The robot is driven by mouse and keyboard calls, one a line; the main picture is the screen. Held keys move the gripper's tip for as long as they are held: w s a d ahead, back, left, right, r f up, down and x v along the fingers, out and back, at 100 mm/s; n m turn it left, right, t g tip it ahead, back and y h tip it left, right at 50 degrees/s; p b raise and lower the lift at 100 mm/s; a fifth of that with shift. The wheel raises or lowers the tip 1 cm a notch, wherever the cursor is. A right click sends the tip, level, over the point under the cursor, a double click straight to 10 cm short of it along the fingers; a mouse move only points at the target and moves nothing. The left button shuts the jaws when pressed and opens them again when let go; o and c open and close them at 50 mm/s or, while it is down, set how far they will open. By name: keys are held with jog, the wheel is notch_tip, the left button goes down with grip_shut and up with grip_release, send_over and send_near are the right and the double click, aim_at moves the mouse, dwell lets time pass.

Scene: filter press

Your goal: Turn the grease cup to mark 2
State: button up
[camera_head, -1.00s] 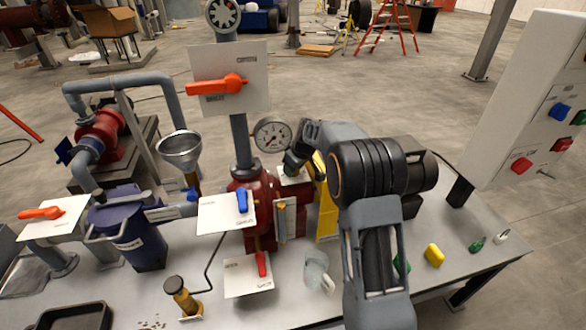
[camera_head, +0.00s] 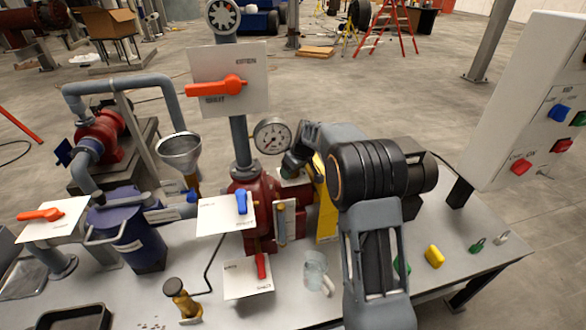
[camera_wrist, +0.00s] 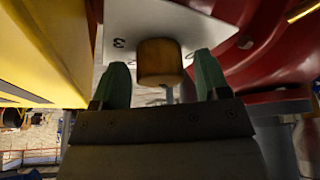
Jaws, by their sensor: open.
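The grease cup (camera_wrist: 160,62) is a brass-brown cylinder in front of a pale plate (camera_wrist: 150,18) in the wrist view. The plate bears a numeral 3 left of the cup; other marks on it are too small or cut off to read. My gripper (camera_wrist: 162,72) is open, with one green fingertip on each side of the cup. Gaps show between the cup and both fingers, so it is not gripped. In the head view my gripper (camera_head: 292,166) is at the red pump body (camera_head: 262,190), and the cup itself cannot be made out.
A yellow panel (camera_wrist: 45,40) stands close left of my gripper, and a red flanged body (camera_wrist: 265,70) close right. In the head view a pressure gauge (camera_head: 272,135) is just left of my wrist. A clear jug (camera_head: 315,270) stands below on the bench.

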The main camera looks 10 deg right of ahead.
jog(key=shift+n, duration=0.3)
jog(key=n+p, duration=0.1)
jog(key=n, duration=0.1)
jog(key=n+g+y+p, duration=0.1)
jog(key=shift+r+n, duration=0.2)
jog(key=shift+n, duration=0.2)
jog(key=n+p, duration=0.1)
jog(key=p, duration=0.1)
jog(key=n+g+y+p, duration=0.1)
jog(key=n+p, duration=0.1)
jog(key=n+g+p, duration=0.1)
jog(key=n+p, duration=0.1)
jog(key=shift+r, duration=0.25)
jog(key=b+v, duration=0.3)
jog(key=v, duration=1.1)
jog(key=s+a+r+m+t+h, duration=0.1)
jog(key=s+m, duration=0.5)
jog(key=s, duration=0.7)
jog(key=s+a+r+m+t+h+p, duration=0.1)
jog(key=s+a+m, duration=0.3)
jog(key=s, duration=0.9)
jog(key=shift+s+m+h, duration=0.25)
jog(key=shift+m+h, duration=0.55)
jog(key=shift+m, duration=1)
jog(key=shift+a+r, duration=0.1)
jog(key=shift+r, duration=0.05)
